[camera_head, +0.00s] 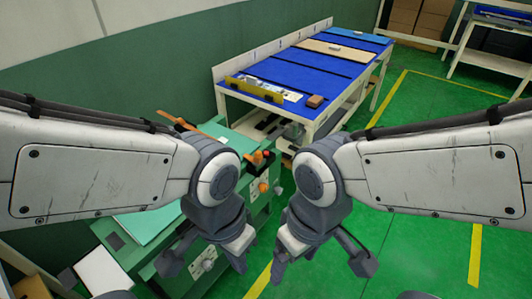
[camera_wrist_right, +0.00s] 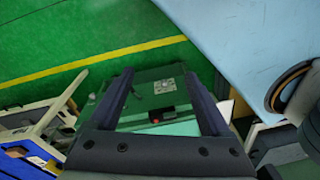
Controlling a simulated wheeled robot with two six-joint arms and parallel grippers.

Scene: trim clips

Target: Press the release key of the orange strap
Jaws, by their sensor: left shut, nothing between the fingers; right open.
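An orange strap (camera_head: 205,134) runs across the teal top of a green bench (camera_head: 225,137), partly hidden behind my left arm. More orange parts (camera_head: 262,187) show at the bench's right edge; I cannot make out which is a release key. My left gripper (camera_head: 240,264) is shut and empty, pointing down in front of the bench. My right gripper (camera_head: 281,266) is just to its right, open and empty. In the right wrist view my open fingers (camera_wrist_right: 164,80) frame a green box-like face (camera_wrist_right: 150,95) with a small red spot.
A blue-topped table (camera_head: 295,75) with a yellow-edged holder (camera_head: 255,88) and a brown block (camera_head: 315,101) stands behind. A white-framed shelf (camera_head: 490,45) is at the far right. Green floor (camera_head: 430,125) with yellow lines is open on the right.

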